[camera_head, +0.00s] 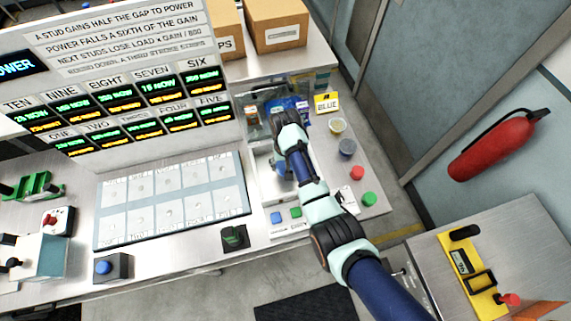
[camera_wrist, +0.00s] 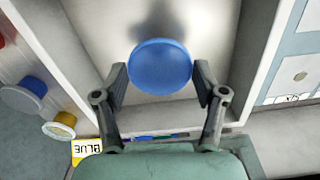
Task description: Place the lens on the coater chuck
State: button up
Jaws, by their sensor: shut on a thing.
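A blue round lens (camera_wrist: 160,62) is between the two fingertips of my gripper (camera_wrist: 161,80) in the wrist view. My gripper is shut on it by its left and right edges. The lens faces the camera and casts a soft shadow on a pale surface below, so it is held above that surface. In the head view the white walled coater (camera_head: 266,187) stands beneath my arm. My arm hides part of it, and I cannot make out the fingertips there. I cannot clearly make out the chuck in either view.
A BLUE sign (camera_head: 327,103) and several coloured round items (camera_head: 346,148) stand right of the coater. A labelled panel (camera_head: 170,200) lies to its left. Blue and green buttons (camera_head: 277,218) are at its front. A tall display board (camera_head: 120,75) stands behind the panel.

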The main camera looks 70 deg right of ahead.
aim_at(285, 167)
jog(key=shift+f, duration=0.2)
jog(key=o, duration=0.9)
jog(key=shift+o, duration=0.2)
jog(key=shift+r, duration=0.15)
notch_tip(285, 167, up, 12)
jog(key=p, duration=0.2)
jog(key=shift+w, duration=0.1)
